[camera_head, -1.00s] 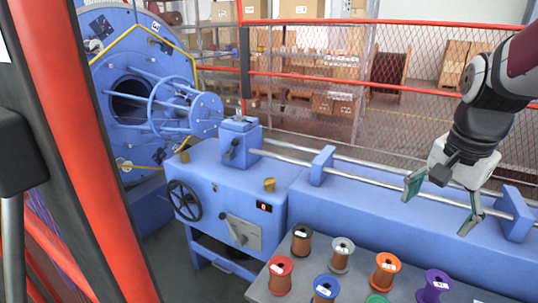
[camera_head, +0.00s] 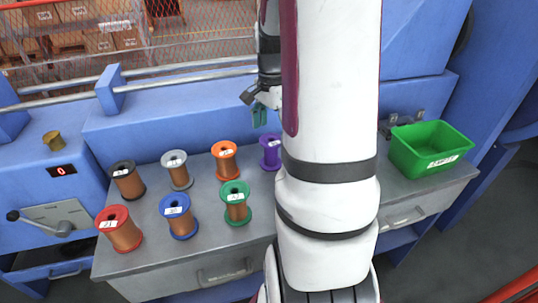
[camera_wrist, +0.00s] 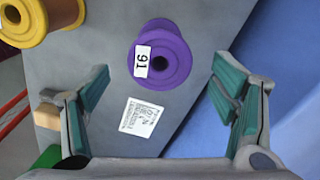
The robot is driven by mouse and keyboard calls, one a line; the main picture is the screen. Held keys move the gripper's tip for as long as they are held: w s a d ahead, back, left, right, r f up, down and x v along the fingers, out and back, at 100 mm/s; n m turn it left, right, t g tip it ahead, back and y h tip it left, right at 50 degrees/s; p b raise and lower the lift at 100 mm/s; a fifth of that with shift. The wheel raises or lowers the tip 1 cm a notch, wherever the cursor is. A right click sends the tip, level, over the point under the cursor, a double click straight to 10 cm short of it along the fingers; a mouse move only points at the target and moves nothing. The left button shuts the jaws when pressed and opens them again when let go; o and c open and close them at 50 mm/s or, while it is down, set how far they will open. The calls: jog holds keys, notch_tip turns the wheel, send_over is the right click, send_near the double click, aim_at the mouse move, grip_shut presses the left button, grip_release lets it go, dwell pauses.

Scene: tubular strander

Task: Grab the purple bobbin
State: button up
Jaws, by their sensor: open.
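The purple bobbin (camera_head: 270,148) stands upright at the right end of the back row on the grey table (camera_head: 140,262), partly hidden by my arm in the head view. In the wrist view the purple bobbin (camera_wrist: 175,45) is seen from above, with a white label marked 91 on its flange. My gripper (camera_wrist: 160,82) is open and empty. Its fingers lie to the left and right, with the bobbin between their lines and a little beyond the tips. In the head view only one green finger of it shows, above the bobbin; the other is hidden.
An orange bobbin (camera_head: 225,160) stands left of the purple one, and a green bobbin (camera_head: 236,205) in front. Grey, black, blue and red bobbins stand farther left. A green bin (camera_head: 432,150) sits at the right. Blue machine and metal rails run behind the table.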

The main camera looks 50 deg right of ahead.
notch_tip(320, 180, down, 8)
jog(key=shift+r+b, duration=0.25)
jog(key=shift+b, duration=0.9)
jog(key=c, duration=1.2)
